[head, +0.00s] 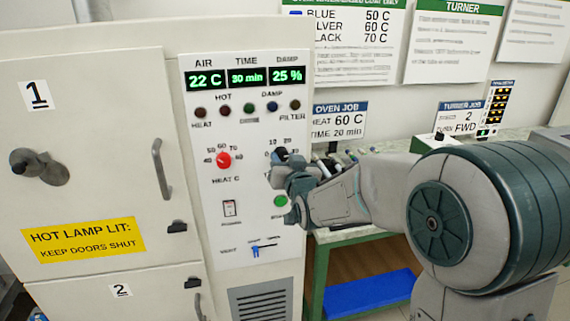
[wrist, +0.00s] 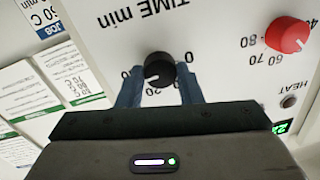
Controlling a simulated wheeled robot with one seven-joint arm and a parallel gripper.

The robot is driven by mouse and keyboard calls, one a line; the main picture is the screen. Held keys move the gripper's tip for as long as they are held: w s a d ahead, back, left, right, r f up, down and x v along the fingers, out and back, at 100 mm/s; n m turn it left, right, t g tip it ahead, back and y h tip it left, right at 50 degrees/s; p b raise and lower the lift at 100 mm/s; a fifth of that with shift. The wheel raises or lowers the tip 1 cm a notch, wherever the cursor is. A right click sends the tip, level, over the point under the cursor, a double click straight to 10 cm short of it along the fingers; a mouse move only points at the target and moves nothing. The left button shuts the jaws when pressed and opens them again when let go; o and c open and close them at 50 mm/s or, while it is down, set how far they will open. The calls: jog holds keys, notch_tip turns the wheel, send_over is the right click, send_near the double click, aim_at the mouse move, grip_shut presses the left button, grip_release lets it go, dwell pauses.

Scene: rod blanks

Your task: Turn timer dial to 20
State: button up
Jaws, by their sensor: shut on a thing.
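A pale mark on the dial points toward the lower left, near the "20"; nearby numbers are partly covered by the fingers. The time display (head: 247,77) reads 30 min.
The red heat dial (head: 224,160) is left of my gripper, with a green button (head: 280,201) below it. The oven job card (head: 338,121) reads heat 60 C, time 20 min.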

jog(key=n+b, duration=0.1)
jog(key=b, duration=0.1)
jog(key=n+b, duration=0.2)
jog(key=b, duration=0.1)
jog(key=shift+f, duration=0.35)
jog(key=n+b, duration=0.2)
jog(key=b, duration=0.2)
jog(key=shift+n, duration=0.3)
jog(key=n+b, duration=0.2)
jog(key=b, duration=0.1)
jog(key=shift+r, duration=0.1)
jog(key=shift+r+n+b, duration=0.15)
jog(key=shift+n+b, duration=0.65)
jog(key=shift+b, duration=0.05)
jog(key=shift+r+n+b, duration=0.15)
jog(key=shift+n+b, duration=0.65)
jog(key=shift+b, duration=0.05)
jog(key=o, duration=1)
jog(key=shift+c, duration=0.2)
